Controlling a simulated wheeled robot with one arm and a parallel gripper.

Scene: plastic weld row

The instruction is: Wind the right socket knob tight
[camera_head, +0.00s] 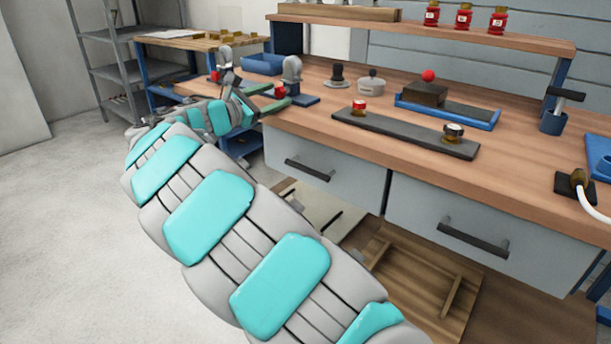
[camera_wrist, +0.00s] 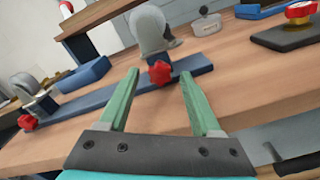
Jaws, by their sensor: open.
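A blue bar (camera_wrist: 100,97) on the wooden bench carries two upright grey sockets with red star knobs. The right socket (camera_wrist: 149,30) has its red knob (camera_wrist: 160,72) on the near side; it also shows in the head view (camera_head: 280,90). The left socket (camera_wrist: 27,84) has a like red knob (camera_wrist: 28,122). My gripper (camera_wrist: 159,74) is open, its two green fingers pointing at the right socket. In the wrist view the right knob appears between the fingertips, with a gap on each side. I see no contact. In the head view my gripper (camera_head: 279,94) is beside the right socket.
A dark plate (camera_head: 405,130) with a red-topped knob (camera_head: 359,107) and a metal knob (camera_head: 453,132) lies to the right. A blue tray (camera_head: 263,64) stands behind the sockets. Grey drawers (camera_head: 322,170) lie under the bench edge. Red bottles (camera_head: 464,16) stand on the shelf.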

